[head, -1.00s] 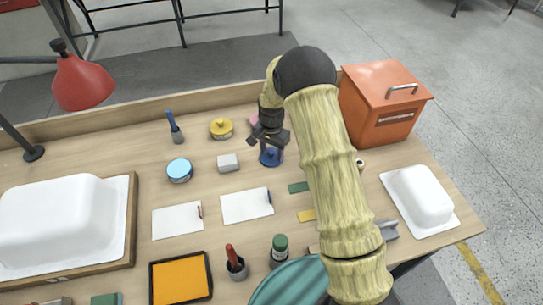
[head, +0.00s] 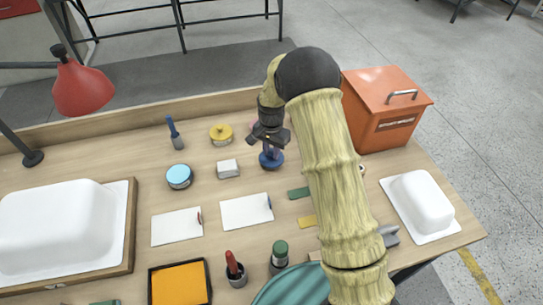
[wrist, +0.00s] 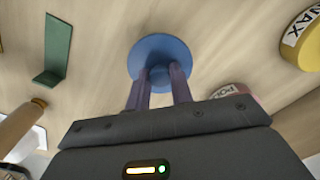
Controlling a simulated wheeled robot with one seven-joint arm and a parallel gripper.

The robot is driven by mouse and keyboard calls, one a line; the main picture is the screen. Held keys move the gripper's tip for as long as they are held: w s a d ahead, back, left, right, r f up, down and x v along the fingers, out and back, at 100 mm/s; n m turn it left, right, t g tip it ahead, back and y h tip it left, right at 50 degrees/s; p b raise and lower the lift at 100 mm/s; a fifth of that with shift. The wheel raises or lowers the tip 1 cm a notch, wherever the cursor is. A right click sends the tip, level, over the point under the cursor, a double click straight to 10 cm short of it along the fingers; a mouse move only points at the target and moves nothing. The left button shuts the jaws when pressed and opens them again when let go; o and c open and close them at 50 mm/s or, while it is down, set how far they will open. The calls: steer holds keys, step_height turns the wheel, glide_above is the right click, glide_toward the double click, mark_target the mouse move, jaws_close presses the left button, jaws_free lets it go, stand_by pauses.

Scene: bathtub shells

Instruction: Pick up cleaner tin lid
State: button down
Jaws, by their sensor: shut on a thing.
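A round blue lid with a central knob (head: 271,163), which looks like the cleaner tin lid, is at the back of the workbench, left of my upper arm. My gripper (head: 271,150) points down over it. In the wrist view the lid's blue disc (wrist: 160,44) shows beyond my gripper (wrist: 158,77), whose two purple fingers are shut on the knob. Whether the lid touches the bench or hangs just above it, I cannot tell. A tin with a light blue top (head: 179,177) stands to the left.
A yellow-lidded wax tin (head: 221,134) and a pale block (head: 228,168) stand left of my gripper. A pink-red tin (wrist: 238,92) is close to it. A large orange box (head: 385,110) stands to the right. A green angled piece (wrist: 60,48) lies nearby.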

mark_target(271, 152)
step_height(271, 152, up, 7)
steer(key=shift+r, duration=0.2)
stand_by(0.5)
